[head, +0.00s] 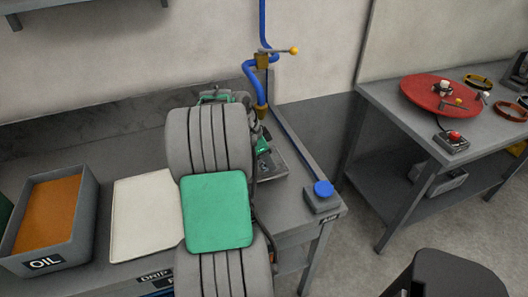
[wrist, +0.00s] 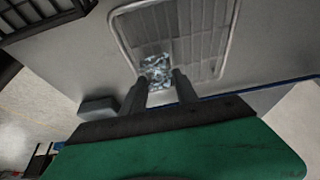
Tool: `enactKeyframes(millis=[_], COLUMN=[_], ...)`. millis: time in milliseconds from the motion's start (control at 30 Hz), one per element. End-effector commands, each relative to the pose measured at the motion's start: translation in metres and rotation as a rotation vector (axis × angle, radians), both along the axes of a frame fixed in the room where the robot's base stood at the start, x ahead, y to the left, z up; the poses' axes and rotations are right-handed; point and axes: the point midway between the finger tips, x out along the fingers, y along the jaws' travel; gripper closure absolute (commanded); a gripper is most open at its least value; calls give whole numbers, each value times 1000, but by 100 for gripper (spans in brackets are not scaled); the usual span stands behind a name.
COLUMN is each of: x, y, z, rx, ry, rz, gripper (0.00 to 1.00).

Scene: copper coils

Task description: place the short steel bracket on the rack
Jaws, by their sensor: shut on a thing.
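My gripper (wrist: 160,80) is in the lower middle of the wrist view, with its two dark fingers shut on a small, shiny, crumpled-looking metal piece. This piece (wrist: 156,66) appears to be the short steel bracket; its exact shape is hard to make out. Behind it lies a pale-framed, ribbed rack or tray (wrist: 205,30). The bracket overlaps its near part in the picture, and I cannot tell whether they touch. In the head view my arm hides the fingers and the bracket. A grey tray edge (head: 291,161) shows to the right of my arm.
An oil bin (head: 45,225) with orange-brown contents and a pale mat (head: 144,215) are on the bench at left. A blue pipe with a yellow-knobbed valve (head: 277,51) rises behind my arm. A blue button box (head: 322,195) sits at the bench corner. Another table (head: 398,108) stands right.

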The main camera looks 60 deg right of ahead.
Motion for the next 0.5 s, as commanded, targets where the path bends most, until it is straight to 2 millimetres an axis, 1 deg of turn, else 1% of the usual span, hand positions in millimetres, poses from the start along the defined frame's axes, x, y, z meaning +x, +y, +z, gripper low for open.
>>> enactKeyframes(millis=[133,233,333,500], x=[18,28,26,26], y=[-17,-27,-25,-25], z=[1,1,-6,-7], rx=[1,0,1,0], ry=[1,0,1,0], rz=[2,3,1,2], gripper=[100,100,100,100])
